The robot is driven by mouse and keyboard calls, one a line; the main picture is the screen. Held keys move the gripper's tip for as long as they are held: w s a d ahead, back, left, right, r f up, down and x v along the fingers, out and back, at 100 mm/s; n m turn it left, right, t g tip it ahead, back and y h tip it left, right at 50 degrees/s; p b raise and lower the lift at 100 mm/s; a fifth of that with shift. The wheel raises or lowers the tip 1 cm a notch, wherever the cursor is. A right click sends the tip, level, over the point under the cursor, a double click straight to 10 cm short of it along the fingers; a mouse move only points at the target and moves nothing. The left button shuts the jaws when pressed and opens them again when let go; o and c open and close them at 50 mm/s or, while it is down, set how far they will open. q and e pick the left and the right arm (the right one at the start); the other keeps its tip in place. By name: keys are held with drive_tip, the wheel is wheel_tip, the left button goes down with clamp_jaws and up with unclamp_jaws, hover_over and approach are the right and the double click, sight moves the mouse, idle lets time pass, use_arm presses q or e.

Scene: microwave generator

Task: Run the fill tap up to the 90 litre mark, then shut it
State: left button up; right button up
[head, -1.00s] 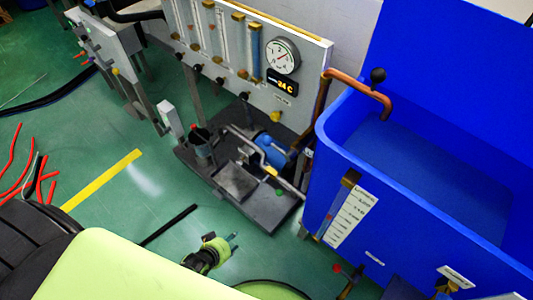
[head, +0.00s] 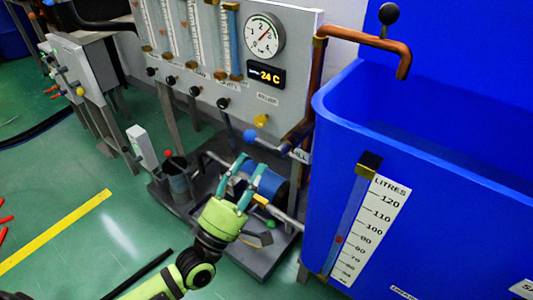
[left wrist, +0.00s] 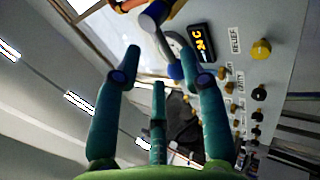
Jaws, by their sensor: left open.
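The fill tap's lever, with a blue ball end (head: 250,135), sticks out left from the pipe beside the FILL label. My open left gripper (head: 251,166) points up just below this ball. In the left wrist view, the blue ball (left wrist: 175,71) shows beyond the fingertips (left wrist: 165,68); no contact is clear. The litre scale (head: 368,235) is on the blue tank (head: 440,210). The copper spout (head: 380,42) over the tank shows no clear stream.
The grey panel (head: 292,50) carries a dial gauge (head: 264,37), a 24 C display (head: 265,75), several black knobs and a yellow relief knob (head: 261,121). A blue pump (head: 265,183) stands on the dark base behind my gripper.

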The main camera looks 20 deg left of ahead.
sight(266, 146)
use_arm(q)
drive_tip(key=x, duration=0.6)
drive_tip(key=shift+w+r, duration=0.1)
drive_tip(key=shift+w, duration=0.05)
clamp_jaws()
